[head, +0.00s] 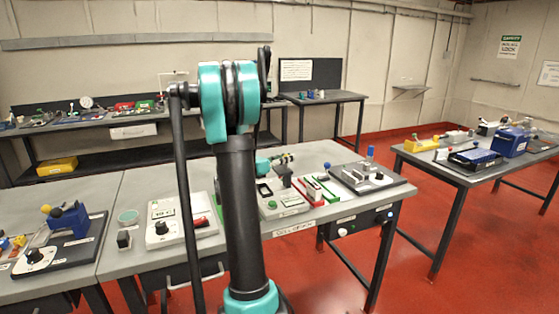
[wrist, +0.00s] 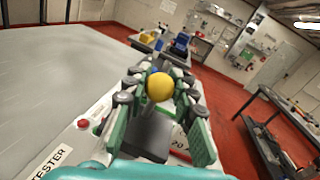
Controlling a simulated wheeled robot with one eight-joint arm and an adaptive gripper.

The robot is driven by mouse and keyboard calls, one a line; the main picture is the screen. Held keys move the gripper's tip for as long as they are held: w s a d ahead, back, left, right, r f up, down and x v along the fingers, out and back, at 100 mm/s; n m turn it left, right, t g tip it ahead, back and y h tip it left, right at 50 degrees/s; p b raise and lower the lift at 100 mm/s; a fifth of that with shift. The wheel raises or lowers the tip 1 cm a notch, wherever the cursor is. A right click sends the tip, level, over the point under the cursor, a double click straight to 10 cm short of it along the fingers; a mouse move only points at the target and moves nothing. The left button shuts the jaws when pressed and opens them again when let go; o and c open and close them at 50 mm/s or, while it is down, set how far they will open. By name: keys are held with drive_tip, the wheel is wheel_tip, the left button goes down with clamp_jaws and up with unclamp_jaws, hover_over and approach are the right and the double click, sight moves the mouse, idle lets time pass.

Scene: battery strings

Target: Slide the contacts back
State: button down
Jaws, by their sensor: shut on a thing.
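In the wrist view my gripper (wrist: 157,92) has its green and grey fingers closed in around a round yellow knob (wrist: 159,87). A bit of blue shows just behind the knob. A dark grey block (wrist: 148,136) lies between the fingers, nearer the camera. In the head view my gripper (head: 282,160) is small, over the middle bench, partly behind my arm. Below it are a dark upright block (head: 283,172), a red strip (head: 308,190) and a green strip (head: 328,190). I cannot tell which parts are the contacts.
A white box with a green knob (head: 283,204) stands beside the strips. A dark-based unit with a blue-topped post (head: 370,152) is at the bench's right end. The wrist view shows a red button (wrist: 83,124) and a TESTER label (wrist: 52,160). Red floor (head: 400,255) is clear between benches.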

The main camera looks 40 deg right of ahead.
drive_tip(key=shift+d, duration=0.15)
drive_tip(key=c, duration=1.2)
unclamp_jaws()
drive_tip(key=shift+d, duration=0.1)
drive_tip(key=a, duration=1.2)
drive_tip(key=shift+w, duration=0.2)
